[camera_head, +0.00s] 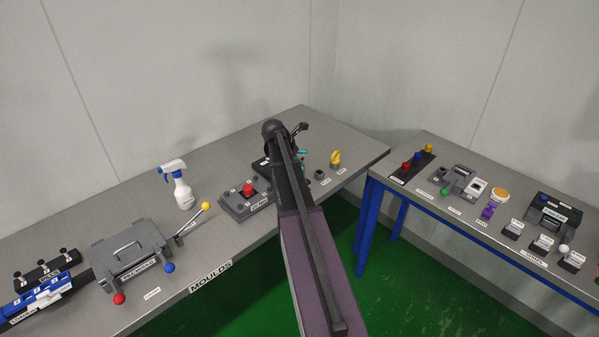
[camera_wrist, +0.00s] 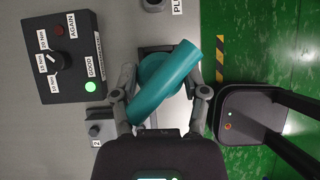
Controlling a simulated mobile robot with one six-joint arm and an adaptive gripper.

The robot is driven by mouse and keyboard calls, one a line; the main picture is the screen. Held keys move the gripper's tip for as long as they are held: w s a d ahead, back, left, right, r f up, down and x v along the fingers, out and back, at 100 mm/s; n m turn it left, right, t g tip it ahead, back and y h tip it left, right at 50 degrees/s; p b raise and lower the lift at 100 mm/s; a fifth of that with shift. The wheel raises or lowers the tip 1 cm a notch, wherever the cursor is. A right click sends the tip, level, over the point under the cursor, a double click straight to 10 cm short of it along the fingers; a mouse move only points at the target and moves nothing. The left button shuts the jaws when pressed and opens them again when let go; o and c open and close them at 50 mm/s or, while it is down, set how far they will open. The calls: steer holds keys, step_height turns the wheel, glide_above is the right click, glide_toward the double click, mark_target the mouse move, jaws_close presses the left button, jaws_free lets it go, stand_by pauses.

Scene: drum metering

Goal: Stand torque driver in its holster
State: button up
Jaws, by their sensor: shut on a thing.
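The teal torque driver (camera_wrist: 168,80) lies at a slant between the fingers of my gripper (camera_wrist: 160,88) in the wrist view, its thick end toward the upper right. My gripper is shut on it. In the head view my arm hides most of the gripper, and only small teal bits of the driver (camera_head: 303,152) show beside it, above the far end of the moulds table. I cannot tell for sure which thing is the holster.
A black box (camera_wrist: 62,57) with a knob, a dark AGAIN lamp and a lit green GOOD lamp is left of the driver. A small dark socket (camera_head: 320,175) and a yellow hooked thing (camera_head: 336,158) stand near the table's end. Green floor (camera_wrist: 245,60) lies right of the edge.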

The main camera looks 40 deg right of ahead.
steer(key=shift+f, duration=0.2)
stand_by(0.3)
steer(key=shift+f+b, duration=1.85)
steer(key=shift+b, duration=0.05)
steer(key=shift+f, duration=0.1)
steer(key=o, duration=1.3)
steer(key=shift+c, duration=0.2)
steer(key=shift+p+v, duration=0.9)
steer(key=shift+v, duration=0.25)
steer(key=p+v, duration=0.8)
steer(key=v, duration=0.2)
steer(key=shift+s+d, duration=0.1)
